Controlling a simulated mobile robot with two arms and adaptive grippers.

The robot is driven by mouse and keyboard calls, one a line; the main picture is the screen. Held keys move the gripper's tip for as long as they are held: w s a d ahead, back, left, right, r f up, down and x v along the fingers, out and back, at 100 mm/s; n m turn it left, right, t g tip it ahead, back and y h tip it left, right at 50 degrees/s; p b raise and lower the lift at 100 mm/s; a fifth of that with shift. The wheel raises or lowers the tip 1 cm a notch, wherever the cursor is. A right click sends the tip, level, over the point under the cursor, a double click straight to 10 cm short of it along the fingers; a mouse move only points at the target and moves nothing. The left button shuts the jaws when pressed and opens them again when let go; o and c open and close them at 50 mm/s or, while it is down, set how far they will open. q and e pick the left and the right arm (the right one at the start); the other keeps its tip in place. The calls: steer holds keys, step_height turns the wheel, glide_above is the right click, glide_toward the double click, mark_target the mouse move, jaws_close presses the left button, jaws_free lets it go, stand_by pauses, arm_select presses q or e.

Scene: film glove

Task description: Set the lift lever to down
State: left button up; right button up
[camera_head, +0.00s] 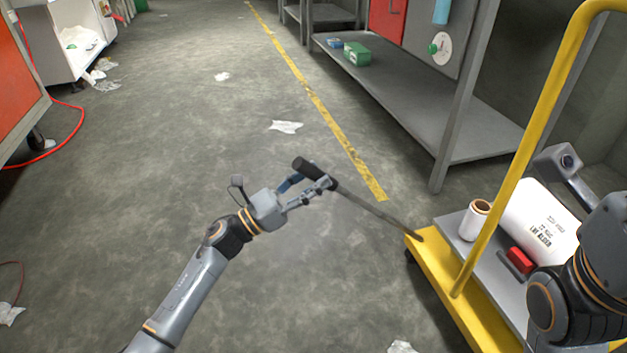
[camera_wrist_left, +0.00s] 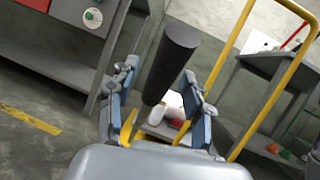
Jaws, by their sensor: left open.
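The lift lever is a thin dark rod (camera_head: 375,208) with a thick black grip (camera_head: 307,168). It slants up and left from the front corner of the yellow cart (camera_head: 432,255) in the head view. My left gripper (camera_head: 318,190) is open at the grip end of the lever. In the left wrist view the black grip (camera_wrist_left: 168,65) stands between the two spread blue-padded fingers of my left gripper (camera_wrist_left: 160,118). I cannot tell whether either finger touches it. My right arm is at the right edge; its fingers do not show.
The cart carries a small roll (camera_head: 479,212), a large white labelled roll (camera_head: 540,222) and a red block (camera_head: 520,260). A yellow post (camera_head: 520,170) rises from it. A grey shelf (camera_head: 430,110) stands behind. The floor left of the lever is open, with scattered scraps.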

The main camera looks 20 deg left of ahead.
arm_select(q)
steer(key=shift+w+d+r, duration=0.1)
steer(key=shift+w+d, duration=0.05)
steer(key=shift+d, duration=0.05)
jaws_close()
steer(key=shift+r, duration=0.15)
